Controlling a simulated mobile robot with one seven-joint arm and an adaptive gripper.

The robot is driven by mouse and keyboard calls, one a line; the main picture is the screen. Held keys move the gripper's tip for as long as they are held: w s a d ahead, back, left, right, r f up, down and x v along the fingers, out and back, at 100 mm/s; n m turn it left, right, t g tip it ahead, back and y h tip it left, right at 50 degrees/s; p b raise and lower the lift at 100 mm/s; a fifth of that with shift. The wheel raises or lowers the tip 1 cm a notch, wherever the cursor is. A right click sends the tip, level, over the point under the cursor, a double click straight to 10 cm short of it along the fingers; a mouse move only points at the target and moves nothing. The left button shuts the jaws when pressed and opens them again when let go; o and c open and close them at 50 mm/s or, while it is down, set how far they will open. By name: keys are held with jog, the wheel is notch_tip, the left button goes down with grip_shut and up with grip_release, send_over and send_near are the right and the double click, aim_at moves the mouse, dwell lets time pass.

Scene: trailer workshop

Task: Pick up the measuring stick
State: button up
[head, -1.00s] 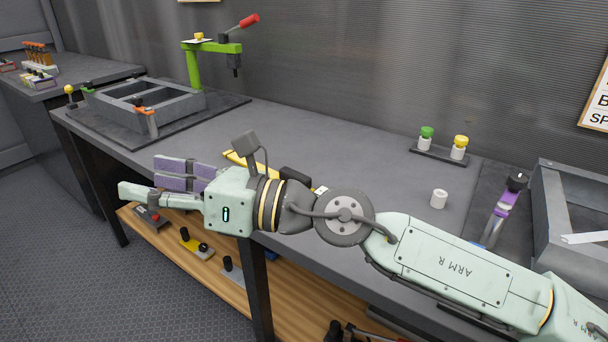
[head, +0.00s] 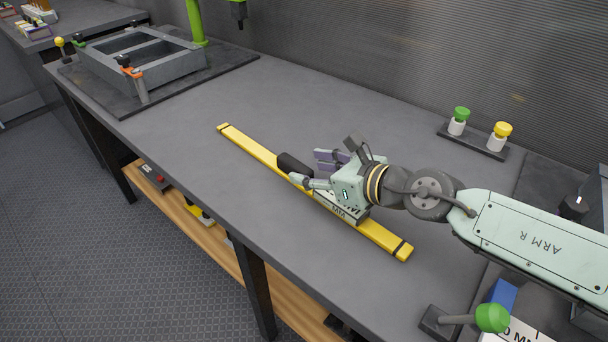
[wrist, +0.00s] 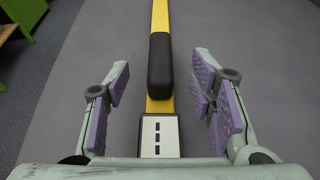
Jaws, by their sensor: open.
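The measuring stick (head: 250,147) is a long yellow bar with dark bands near its ends, a black grip (head: 295,166) near its middle and a white label plate beside the grip. It lies flat and diagonally on the grey workbench (head: 180,135). My gripper (head: 322,170) is over the stick, close to the black grip, and hides part of it in the head view. In the wrist view the stick (wrist: 160,18) runs up the middle, its black grip (wrist: 160,65) between and ahead of the purple finger pads. My gripper (wrist: 163,92) is open, with gaps on both sides.
A grey two-bay frame (head: 140,58) with clamps stands at the far left. Green and yellow knobs (head: 480,137) sit on a base at the back right. A green-knobbed lever (head: 490,318) is near the front right. The bench left of the stick is clear.

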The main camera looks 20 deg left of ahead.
aim_at(298, 165)
jog(key=p+x, duration=0.2)
jog(key=x, duration=0.3)
jog(key=shift+a+r, duration=0.1)
jog(key=shift+r, duration=0.05)
jog(key=shift+w+a, duration=0.2)
jog(key=shift+a, duration=0.05)
jog(key=shift+c, duration=0.4)
grip_shut()
